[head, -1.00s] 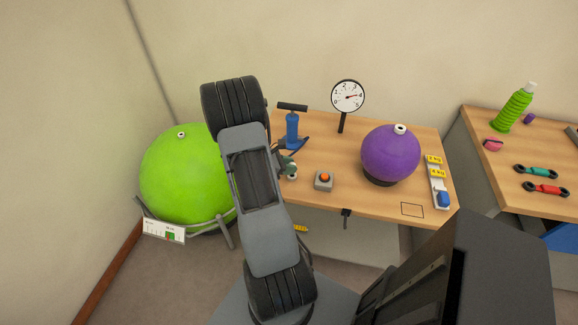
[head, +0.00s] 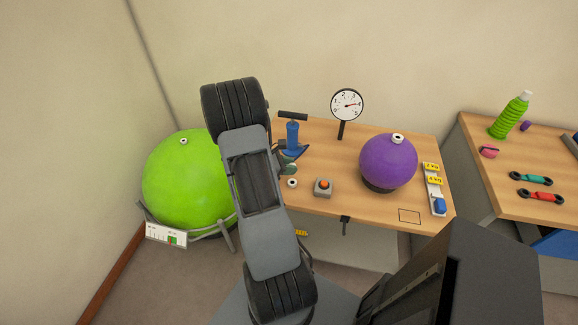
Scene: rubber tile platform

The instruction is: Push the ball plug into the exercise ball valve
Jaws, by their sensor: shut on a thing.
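The large green exercise ball (head: 185,185) rests in a low grey stand on the floor at the left. A white valve with a dark centre (head: 183,141) shows on its top. A smaller purple ball (head: 388,160) sits in a dark ring on the table, with a white valve (head: 397,138) on top. My arm stands between the green ball and the table, and its own links hide my gripper. I cannot make out the plug; a small white ring-like piece (head: 292,183) lies on the table beside my arm, close to a dark teal piece (head: 288,169).
The wooden table (head: 345,205) holds a blue pump (head: 292,138), a dial gauge (head: 347,104), an orange-button box (head: 324,187) and a tray (head: 435,190) with yellow labels. A second table (head: 475,150) at the right holds a green bottle (head: 511,116). A label board (head: 166,235) fronts the stand.

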